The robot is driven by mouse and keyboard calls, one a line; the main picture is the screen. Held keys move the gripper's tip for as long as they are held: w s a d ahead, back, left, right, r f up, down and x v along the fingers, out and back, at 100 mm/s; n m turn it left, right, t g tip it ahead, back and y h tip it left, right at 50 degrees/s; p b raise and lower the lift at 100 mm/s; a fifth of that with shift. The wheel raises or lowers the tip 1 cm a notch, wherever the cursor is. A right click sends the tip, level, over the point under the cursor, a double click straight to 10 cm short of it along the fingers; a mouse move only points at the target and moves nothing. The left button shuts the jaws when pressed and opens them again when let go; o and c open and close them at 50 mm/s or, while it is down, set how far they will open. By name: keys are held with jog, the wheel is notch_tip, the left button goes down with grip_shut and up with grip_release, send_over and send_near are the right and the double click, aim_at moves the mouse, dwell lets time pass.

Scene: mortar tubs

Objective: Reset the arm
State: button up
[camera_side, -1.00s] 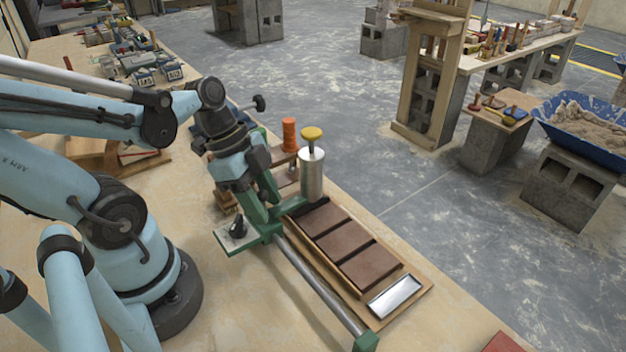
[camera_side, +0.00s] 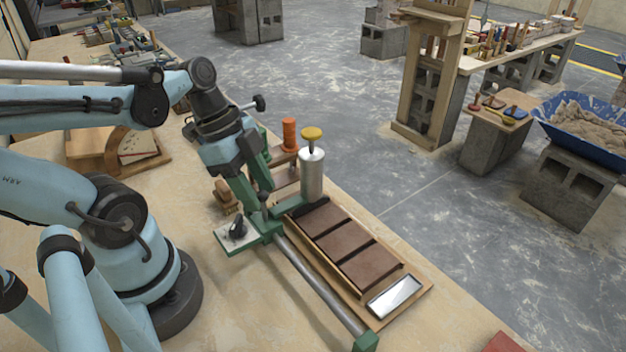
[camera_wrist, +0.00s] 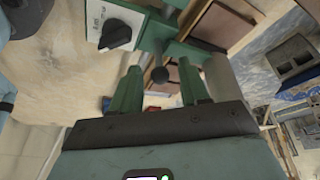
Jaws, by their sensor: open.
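My gripper (camera_side: 254,194) is open and empty in the side view, pointing down just above the green end block of a rail fixture (camera_side: 315,282). In the wrist view its two green fingers (camera_wrist: 160,90) are apart, with a dark ball knob (camera_wrist: 160,75) seen between and beyond them. I cannot tell whether the fingers touch the knob. A white plate with a black dial (camera_side: 238,230) sits at the left of the green block; it also shows in the wrist view (camera_wrist: 117,34).
A wooden tray (camera_side: 420,292) with brown slabs (camera_side: 340,242) and a metal plate (camera_side: 394,296) lies right of the rail. A silver cylinder with a yellow knob (camera_side: 312,172) and an orange cylinder (camera_side: 289,134) stand behind.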

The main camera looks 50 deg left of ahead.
aim_at(262, 196)
jog(key=v, duration=0.9)
jog(key=x, duration=1.2)
jog(key=shift+d, duration=0.7)
